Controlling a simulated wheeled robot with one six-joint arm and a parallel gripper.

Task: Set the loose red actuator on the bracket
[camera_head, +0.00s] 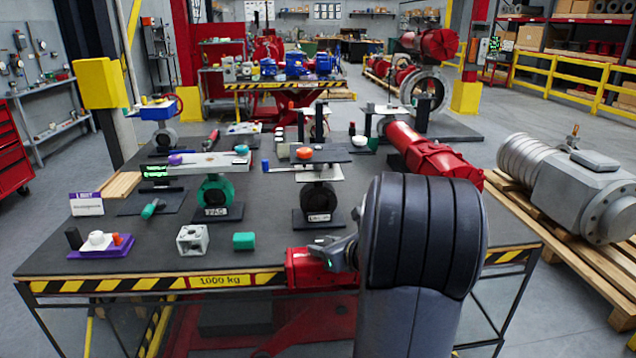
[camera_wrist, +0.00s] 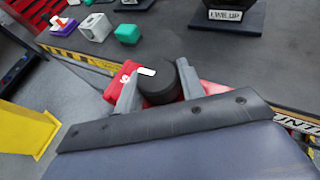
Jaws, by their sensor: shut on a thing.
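The loose red actuator (camera_head: 308,270) is at the front edge of the table, partly hidden behind my arm. In the wrist view its red body (camera_wrist: 118,82) shows around a black round cap with a white mark. My gripper (camera_wrist: 158,84) is shut on the actuator, one grey finger on each side of the cap. In the head view my gripper (camera_head: 338,252) is at the actuator's top. A dark valve (camera_head: 318,198) on a labelled stand carries a pale bracket plate (camera_head: 320,174) behind the actuator, apart from it. I cannot tell for certain that this is the bracket meant.
A green valve (camera_head: 215,192) stands left of the dark valve. A grey block (camera_head: 192,239) and a green block (camera_head: 244,240) lie near the front edge. A large red actuator (camera_head: 425,150) lies at the table's right. The dark tabletop between the blocks and valves is clear.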

